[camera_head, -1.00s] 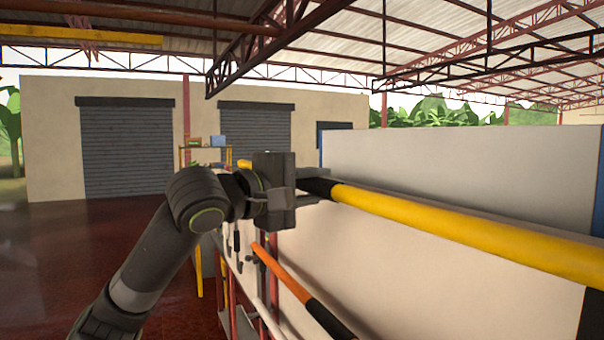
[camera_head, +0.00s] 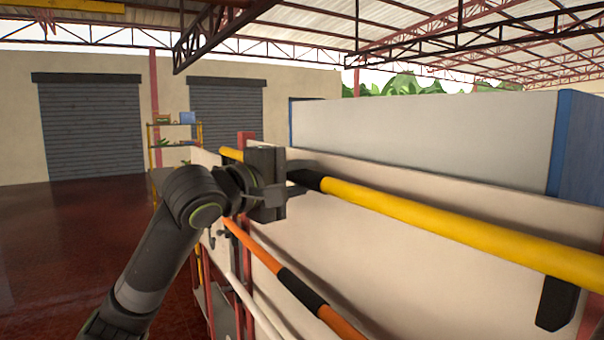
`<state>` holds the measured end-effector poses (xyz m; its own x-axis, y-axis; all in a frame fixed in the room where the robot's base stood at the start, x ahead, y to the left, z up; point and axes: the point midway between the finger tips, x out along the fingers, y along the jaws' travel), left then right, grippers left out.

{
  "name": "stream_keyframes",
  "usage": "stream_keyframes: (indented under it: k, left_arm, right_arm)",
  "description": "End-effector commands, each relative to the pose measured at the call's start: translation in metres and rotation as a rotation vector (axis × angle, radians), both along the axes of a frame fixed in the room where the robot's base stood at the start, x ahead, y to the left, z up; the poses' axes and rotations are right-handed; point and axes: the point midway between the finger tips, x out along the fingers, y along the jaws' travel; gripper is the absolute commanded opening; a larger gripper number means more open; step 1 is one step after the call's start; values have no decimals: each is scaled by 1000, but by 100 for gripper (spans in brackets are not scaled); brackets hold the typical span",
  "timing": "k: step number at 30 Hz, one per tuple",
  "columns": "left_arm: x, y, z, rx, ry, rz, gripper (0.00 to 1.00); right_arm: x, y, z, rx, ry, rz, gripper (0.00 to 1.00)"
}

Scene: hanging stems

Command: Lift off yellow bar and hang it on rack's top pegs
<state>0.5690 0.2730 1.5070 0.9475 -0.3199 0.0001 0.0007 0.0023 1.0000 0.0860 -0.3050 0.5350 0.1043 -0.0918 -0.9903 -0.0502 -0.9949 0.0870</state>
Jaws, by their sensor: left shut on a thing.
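The yellow bar (camera_head: 430,217) runs from the middle of the view to the right edge, with black sections near my gripper and a short yellow end (camera_head: 231,154) beyond it. My left gripper (camera_head: 302,179) is shut on the bar at its black section. The rack's white panel (camera_head: 350,255) stands behind and below the bar, with a red post (camera_head: 246,137) at its far end. A black peg or bracket (camera_head: 557,303) shows under the bar at the right. Whether the bar touches any peg there I cannot tell. My right gripper is not in view.
An orange bar (camera_head: 340,322) with a black section hangs lower on the rack, with a white bar (camera_head: 262,318) beside it. A white and blue box-like block (camera_head: 430,130) stands behind the rack. A yellow shelf (camera_head: 175,145) stands farther back. The red floor at left is clear.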

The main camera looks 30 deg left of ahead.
Motion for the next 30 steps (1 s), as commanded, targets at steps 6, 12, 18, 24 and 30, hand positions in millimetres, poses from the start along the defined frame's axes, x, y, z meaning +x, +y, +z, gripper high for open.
stream_keyframes:
  k: [6, 12, 18, 24, 30]
  left_arm:
    - [0, 0, -4, 0, -3, 0, 0]
    - [0, 0, -4, 0, -3, 0, 0]
    - [0, 0, -4, 0, -3, 0, 0]
    - [0, 0, -8, 0, -2, 0, 0]
    - [0, 0, -12, 0, -2, 0, 0]
  right_arm:
    - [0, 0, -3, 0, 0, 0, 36]
    - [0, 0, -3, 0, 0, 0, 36]
    - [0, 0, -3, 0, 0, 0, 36]
    - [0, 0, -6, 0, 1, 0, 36]
    - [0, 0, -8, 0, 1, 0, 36]
